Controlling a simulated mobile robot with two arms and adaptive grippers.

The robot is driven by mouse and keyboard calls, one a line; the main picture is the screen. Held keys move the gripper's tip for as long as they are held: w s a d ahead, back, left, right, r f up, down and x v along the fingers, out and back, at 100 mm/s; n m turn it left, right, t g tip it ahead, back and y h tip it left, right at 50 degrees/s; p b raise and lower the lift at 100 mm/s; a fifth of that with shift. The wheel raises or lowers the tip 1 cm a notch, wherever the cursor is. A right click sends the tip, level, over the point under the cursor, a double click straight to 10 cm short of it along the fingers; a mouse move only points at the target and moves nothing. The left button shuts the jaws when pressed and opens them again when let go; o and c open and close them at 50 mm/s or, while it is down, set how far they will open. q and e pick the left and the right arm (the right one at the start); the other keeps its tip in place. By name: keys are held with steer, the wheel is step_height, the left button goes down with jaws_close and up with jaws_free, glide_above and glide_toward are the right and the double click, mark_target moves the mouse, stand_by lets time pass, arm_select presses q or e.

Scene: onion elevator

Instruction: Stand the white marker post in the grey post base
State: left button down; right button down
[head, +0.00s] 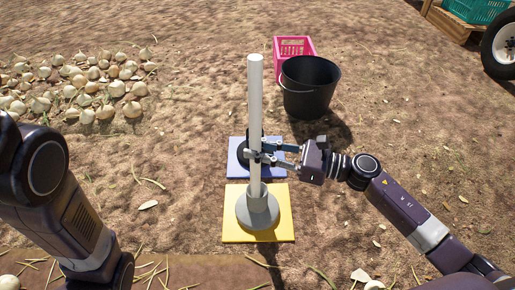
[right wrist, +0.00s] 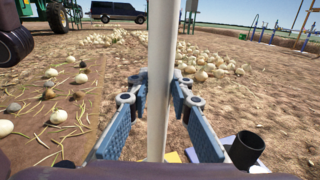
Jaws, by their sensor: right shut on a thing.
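The white marker post (head: 255,100) stands upright over the grey post base (head: 257,212), which sits on a yellow mat (head: 232,225). The post's lower end meets the base's collar and looks to be in it; how deep it sits is hidden. My right gripper (head: 259,154) is shut on the post at about its lower middle, coming from the right. In the right wrist view the post (right wrist: 160,80) runs upright between the blue-grey fingers (right wrist: 157,105). My left arm shows at the left of the head view, but its gripper is out of frame.
A black base (head: 241,152) stands on a blue mat (head: 270,168) just behind; its tube (right wrist: 246,150) shows in the wrist view. A black bucket (head: 308,88) and pink crate (head: 290,46) stand behind. Onions (head: 88,88) lie at far left. Ground at right is mostly clear.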

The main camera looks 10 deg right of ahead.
steer(key=c, duration=1.7)
jaws_free()
steer(key=shift+o, duration=0.2)
steer(key=shift+s+d, duration=0.1)
steer(key=shift+d, duration=0.1)
steer(key=v, duration=1.1)
steer(key=shift+s+d, duration=0.15)
steer(key=shift+d, duration=0.1)
